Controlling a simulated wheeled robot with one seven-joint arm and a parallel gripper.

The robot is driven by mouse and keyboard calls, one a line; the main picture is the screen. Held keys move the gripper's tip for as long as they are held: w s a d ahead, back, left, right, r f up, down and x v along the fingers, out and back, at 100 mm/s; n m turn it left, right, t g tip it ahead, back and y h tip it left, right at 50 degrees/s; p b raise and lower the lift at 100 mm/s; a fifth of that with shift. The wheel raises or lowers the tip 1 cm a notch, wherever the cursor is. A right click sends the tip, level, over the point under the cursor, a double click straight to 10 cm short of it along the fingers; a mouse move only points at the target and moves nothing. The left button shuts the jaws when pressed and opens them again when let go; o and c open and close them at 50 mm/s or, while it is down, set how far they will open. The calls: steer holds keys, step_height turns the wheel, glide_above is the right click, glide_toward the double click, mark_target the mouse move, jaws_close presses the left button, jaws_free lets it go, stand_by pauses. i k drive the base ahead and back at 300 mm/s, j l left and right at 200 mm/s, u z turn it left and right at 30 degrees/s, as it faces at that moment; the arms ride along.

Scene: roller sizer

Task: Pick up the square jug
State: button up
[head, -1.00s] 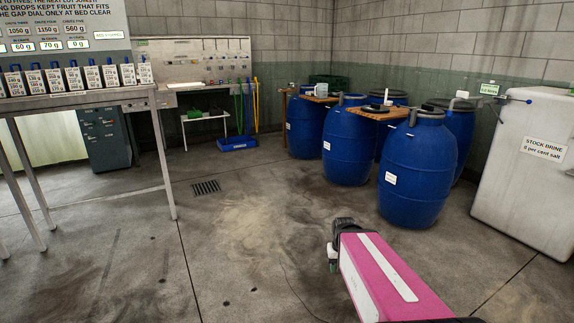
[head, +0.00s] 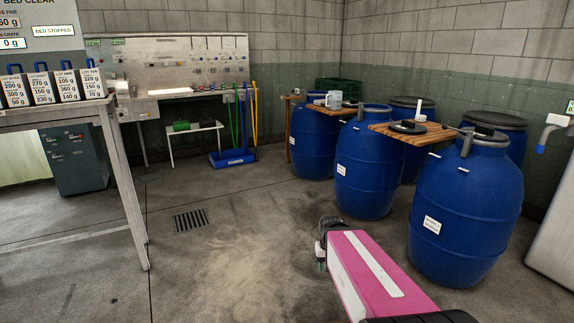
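A pale grey jug (head: 334,100) stands on a wooden board (head: 313,99) laid at the tops of the blue barrels at the back. It is small in view, so I cannot tell whether its body is square. My gripper (head: 321,255) is at the end of my pink and white arm, low over the floor and well short of the jug. Its fingers are small and dark, mostly hidden behind the arm, so I cannot tell whether they are open or shut.
Several blue barrels (head: 464,215) stand at right, with another wooden board (head: 411,133) bearing a dark lid (head: 407,127). A metal table (head: 128,180) with lot cards is at left. The floor (head: 230,245) between is clear, with a drain grate (head: 190,220).

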mark_target(335, 98)
steer(key=i, duration=1.95)
